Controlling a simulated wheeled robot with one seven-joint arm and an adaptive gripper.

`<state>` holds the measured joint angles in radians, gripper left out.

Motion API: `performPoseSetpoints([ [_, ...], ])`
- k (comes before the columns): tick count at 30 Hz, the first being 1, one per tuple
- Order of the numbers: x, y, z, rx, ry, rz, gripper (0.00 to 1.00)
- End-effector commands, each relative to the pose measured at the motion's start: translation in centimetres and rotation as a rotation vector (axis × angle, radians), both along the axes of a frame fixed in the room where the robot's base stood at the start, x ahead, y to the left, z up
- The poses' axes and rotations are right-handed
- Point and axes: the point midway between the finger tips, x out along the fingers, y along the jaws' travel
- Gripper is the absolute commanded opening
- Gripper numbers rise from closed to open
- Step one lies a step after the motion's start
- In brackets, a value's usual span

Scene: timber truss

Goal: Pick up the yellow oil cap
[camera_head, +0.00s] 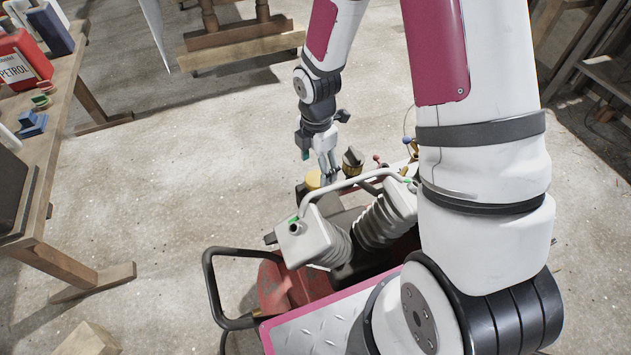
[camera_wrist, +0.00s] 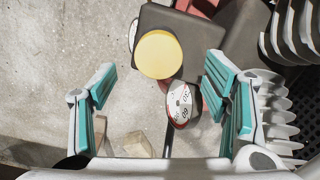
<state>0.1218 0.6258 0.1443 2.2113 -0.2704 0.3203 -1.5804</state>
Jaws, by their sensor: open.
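The yellow oil cap (camera_wrist: 159,54) is a round disc in the upper middle of the wrist view, on the edge of a dark grey machine part. In the head view the yellow cap (camera_head: 313,180) shows small, just left of my gripper (camera_head: 328,172). In the wrist view my gripper (camera_wrist: 160,92) is open, its teal-padded fingers spread to either side and nothing between them. The cap lies ahead of the fingertips, roughly centred between them. The exact gap between the fingers and the cap is hard to tell.
A white dial (camera_wrist: 179,102) sits just below the cap. Pale ribbed parts (camera_wrist: 278,110) stand close to the right finger. The machine's curved tube (camera_head: 345,185) passes near my gripper. A wooden bench (camera_head: 50,130) with a red petrol can (camera_head: 22,62) stands at left.

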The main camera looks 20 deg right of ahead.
Motion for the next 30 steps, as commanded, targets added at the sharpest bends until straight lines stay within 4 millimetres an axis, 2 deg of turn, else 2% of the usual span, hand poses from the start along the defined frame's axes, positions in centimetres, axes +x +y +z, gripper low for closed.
performPoseSetpoints([
  [10,0.1,0.2,-4.5,0.0,0.003,0.001,0.69],
  [18,0.2,0.1,-4.9,0.0,-0.001,0.0,0.69],
  [19,0.2,0.1,-4.9,0.0,-0.001,0.0,0.67],
  [24,0.2,0.1,-4.9,0.0,0.0,0.0,0.29],
  [30,0.2,0.2,-4.9,0.0,0.0,0.0,0.29],
])
